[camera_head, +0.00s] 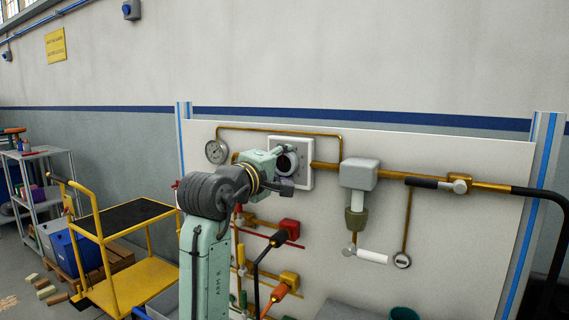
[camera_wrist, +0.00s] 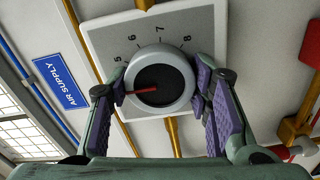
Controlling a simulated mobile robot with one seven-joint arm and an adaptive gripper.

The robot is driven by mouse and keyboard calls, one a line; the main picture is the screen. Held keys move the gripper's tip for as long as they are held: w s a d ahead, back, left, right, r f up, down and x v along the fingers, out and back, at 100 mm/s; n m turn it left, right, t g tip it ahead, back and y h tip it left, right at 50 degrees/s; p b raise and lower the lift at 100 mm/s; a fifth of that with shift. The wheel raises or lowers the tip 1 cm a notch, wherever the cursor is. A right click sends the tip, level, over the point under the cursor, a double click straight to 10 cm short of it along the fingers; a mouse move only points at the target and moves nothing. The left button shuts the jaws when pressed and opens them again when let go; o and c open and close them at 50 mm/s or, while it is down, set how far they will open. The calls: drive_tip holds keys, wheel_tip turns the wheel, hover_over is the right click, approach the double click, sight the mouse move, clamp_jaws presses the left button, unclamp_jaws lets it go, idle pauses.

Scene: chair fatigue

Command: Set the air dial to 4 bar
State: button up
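The air dial (camera_wrist: 160,84) is a round knob with a pale rim, a dark face and a red pointer, on a grey square scale plate (camera_wrist: 205,25). In the wrist view the numbers 5, 6, 7 and 8 show. The red pointer (camera_wrist: 141,91) points left, below the 5; the mark at its tip is hidden by a finger. My gripper (camera_wrist: 161,80) has a purple-padded finger on each side of the knob, seemingly touching its rim. In the head view the dial (camera_head: 287,160) is partly hidden by my gripper (camera_head: 284,172).
A blue AIR SUPPLY sign (camera_wrist: 61,84) is beside the dial. A round gauge (camera_head: 216,151), brass pipes and a grey valve block (camera_head: 359,174) are on the white panel (camera_head: 450,240). Red and orange handles lie below. A yellow cart (camera_head: 150,275) stands to the left.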

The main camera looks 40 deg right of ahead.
drive_tip(key=o, duration=0.5)
drive_tip(key=shift+c, duration=0.2)
drive_tip(key=v, duration=1.2)
